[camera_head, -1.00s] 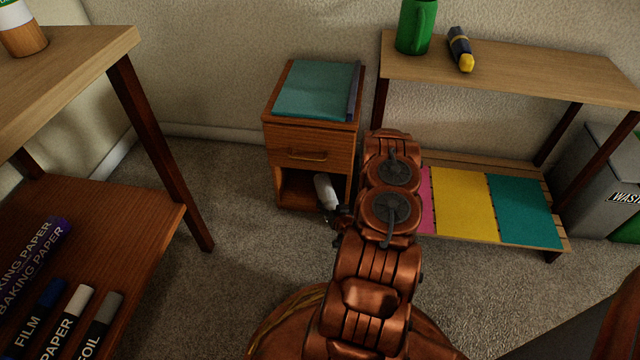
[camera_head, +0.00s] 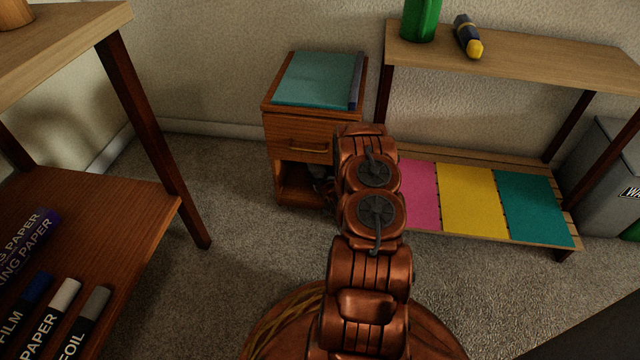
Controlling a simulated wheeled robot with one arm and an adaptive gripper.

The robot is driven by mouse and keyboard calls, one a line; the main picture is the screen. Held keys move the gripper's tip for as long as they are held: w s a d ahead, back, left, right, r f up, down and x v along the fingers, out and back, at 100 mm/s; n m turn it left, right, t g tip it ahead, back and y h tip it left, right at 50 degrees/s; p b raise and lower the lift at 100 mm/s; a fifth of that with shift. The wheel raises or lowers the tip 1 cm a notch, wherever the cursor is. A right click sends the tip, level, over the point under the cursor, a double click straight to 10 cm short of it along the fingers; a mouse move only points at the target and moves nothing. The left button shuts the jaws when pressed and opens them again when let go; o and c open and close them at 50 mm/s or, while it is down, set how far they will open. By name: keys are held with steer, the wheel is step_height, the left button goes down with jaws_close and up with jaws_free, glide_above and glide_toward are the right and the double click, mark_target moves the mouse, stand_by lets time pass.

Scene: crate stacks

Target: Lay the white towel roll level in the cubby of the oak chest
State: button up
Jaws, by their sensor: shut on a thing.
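The oak chest (camera_head: 283,135) stands against the back wall, with a drawer above and an open cubby (camera_head: 291,184) below. My gripper (camera_head: 322,182) is at the right part of the cubby opening, mostly hidden behind my copper arm. It is shut on the white towel roll, which showed at the gripper in the earlier view. Now the roll is almost wholly hidden by my arm and the cubby's shade. I cannot tell whether it is level or touches the cubby floor.
A teal folder (camera_head: 308,80) lies on the chest. A low slatted bench with pink, yellow and teal mats (camera_head: 466,200) stands close on the right, under a shelf (camera_head: 520,68). A brown table (camera_head: 110,215) with rolls is on the left. Carpet is clear between.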

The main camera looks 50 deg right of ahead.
step_height(320, 180, down, 3)
steer(key=shift+r+b, duration=0.1)
steer(key=shift+b, duration=0.55)
steer(key=o, duration=1)
steer(key=shift+o, duration=0.2)
steer(key=shift+r, duration=0.1)
steer(key=shift+p+v, duration=0.55)
steer(key=shift+v, duration=0.2)
steer(key=p+v, duration=0.2)
steer(key=v, duration=0.4)
steer(key=shift+p, duration=0.35)
